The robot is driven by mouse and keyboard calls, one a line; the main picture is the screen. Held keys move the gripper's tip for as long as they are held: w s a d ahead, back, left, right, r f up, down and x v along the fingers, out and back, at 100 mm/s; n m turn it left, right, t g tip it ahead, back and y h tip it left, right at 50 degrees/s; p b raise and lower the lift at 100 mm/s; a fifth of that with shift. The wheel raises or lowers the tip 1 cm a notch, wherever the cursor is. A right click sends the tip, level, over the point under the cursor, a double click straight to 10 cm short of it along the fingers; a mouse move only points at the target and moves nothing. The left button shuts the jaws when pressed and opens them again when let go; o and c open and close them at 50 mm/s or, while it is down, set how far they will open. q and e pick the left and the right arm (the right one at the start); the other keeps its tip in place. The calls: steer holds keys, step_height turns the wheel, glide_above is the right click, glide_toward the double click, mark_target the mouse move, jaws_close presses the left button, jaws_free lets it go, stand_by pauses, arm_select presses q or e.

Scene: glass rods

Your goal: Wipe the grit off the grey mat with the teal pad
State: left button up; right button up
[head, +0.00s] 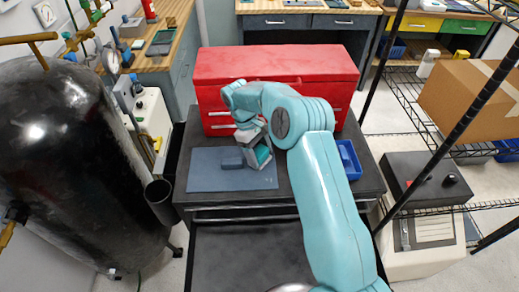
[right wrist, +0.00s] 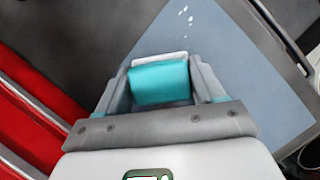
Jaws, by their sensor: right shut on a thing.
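The grey mat (head: 205,178) lies flat on the dark cart top, left of my right arm. My right gripper (head: 262,158) is over the mat's right part, shut on the teal pad (right wrist: 160,82). The pad sits between the two fingers, with a white strip along its far edge. In the right wrist view, a few white specks of grit (right wrist: 186,14) show on the mat (right wrist: 235,65) beyond the pad. I cannot make out grit in the head view, nor whether the pad touches the mat. My left gripper is not in view.
A red toolbox (head: 275,65) stands behind the mat on the cart. A blue tray (head: 350,160) is right of my arm. A black tank (head: 75,165) stands left; wire shelving is right.

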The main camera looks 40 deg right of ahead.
mark_target(258, 158)
steer(key=shift+s+a+f, duration=0.3)
steer(key=shift+s+a, duration=0.4)
steer(key=shift+s, duration=0.05)
steer(key=shift+s+a+f+b, duration=0.1)
steer(key=shift+s+a+b, duration=0.35)
steer(key=shift+s, duration=0.1)
steer(key=shift+s+a, duration=0.3)
steer(key=shift+s+a+r, duration=0.3)
steer(key=shift+s+a, duration=0.05)
steer(key=shift+s, duration=0.1)
steer(key=shift+s+a+f+b, duration=0.15)
steer(key=shift+s+a+b, duration=0.2)
steer(key=shift+s+b, duration=0.15)
steer(key=shift+s+a+r, duration=0.3)
steer(key=shift+s+a, duration=0.4)
steer(key=shift+s, duration=0.1)
steer(key=shift+w+d, duration=0.15)
steer(key=shift+w, duration=0.05)
steer(key=shift+s+r, duration=0.1)
steer(key=shift+r, duration=0.35)
step_height(258, 158, up, 5)
steer(key=p, duration=0.4)
steer(key=shift+r, duration=0.1)
